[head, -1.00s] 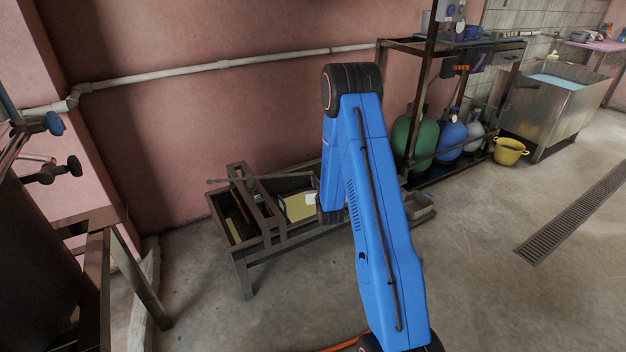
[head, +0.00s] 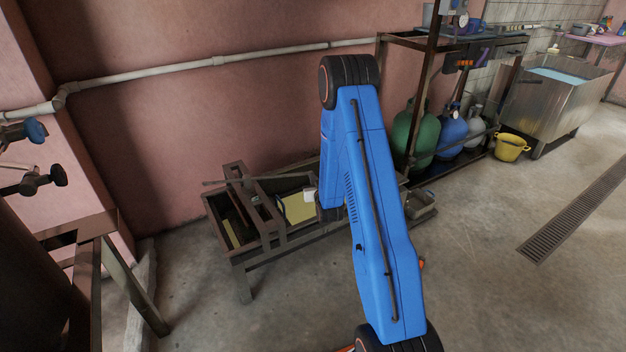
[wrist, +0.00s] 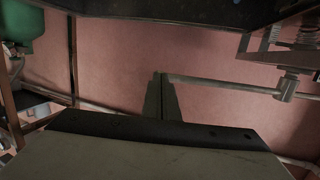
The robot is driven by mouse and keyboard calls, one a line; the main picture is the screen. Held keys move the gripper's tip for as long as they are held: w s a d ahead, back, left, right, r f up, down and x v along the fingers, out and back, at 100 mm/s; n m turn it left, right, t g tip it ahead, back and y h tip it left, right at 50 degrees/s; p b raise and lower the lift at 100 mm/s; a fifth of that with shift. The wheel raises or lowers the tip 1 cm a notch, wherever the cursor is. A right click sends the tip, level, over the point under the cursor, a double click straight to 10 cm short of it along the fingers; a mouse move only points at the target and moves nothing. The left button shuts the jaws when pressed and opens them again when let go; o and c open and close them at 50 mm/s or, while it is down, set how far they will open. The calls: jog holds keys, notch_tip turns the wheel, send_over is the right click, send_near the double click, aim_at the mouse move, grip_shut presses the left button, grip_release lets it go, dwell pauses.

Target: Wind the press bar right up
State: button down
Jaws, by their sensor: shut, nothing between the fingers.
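The press is a low dark metal bench with a trough (head: 238,270) against the pink wall in the head view. A dark press frame (head: 262,208) crosses its left part, with a thin handle rod (head: 212,182) on top. In the wrist view, the grey handle rod (wrist: 225,84) runs left from a round hub (wrist: 286,88), beside a threaded screw (wrist: 306,36). My gripper (wrist: 160,80) is shut and empty, its tips close to the rod's free end; I cannot tell whether they touch.
Gas cylinders (head: 418,130) sit under a rack, right. A yellow bucket (head: 511,147) and steel basin (head: 545,108) stand beyond. Floor is open at front right.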

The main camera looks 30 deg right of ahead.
jog(key=w+d+n+y, duration=0.3)
jog(key=w+n+y, duration=0.5)
jog(key=w, duration=0.8)
jog(key=w+a+g+y, duration=0.1)
jog(key=w+a+y, duration=0.1)
jog(key=w, duration=0.6)
jog(key=w+a+n+y, duration=0.1)
jog(key=w+a+y, duration=0.1)
jog(key=w+a, duration=0.3)
jog(key=shift+w+g+y, duration=0.3)
jog(key=shift+w+g, duration=0.1)
jog(key=shift+w, duration=1)
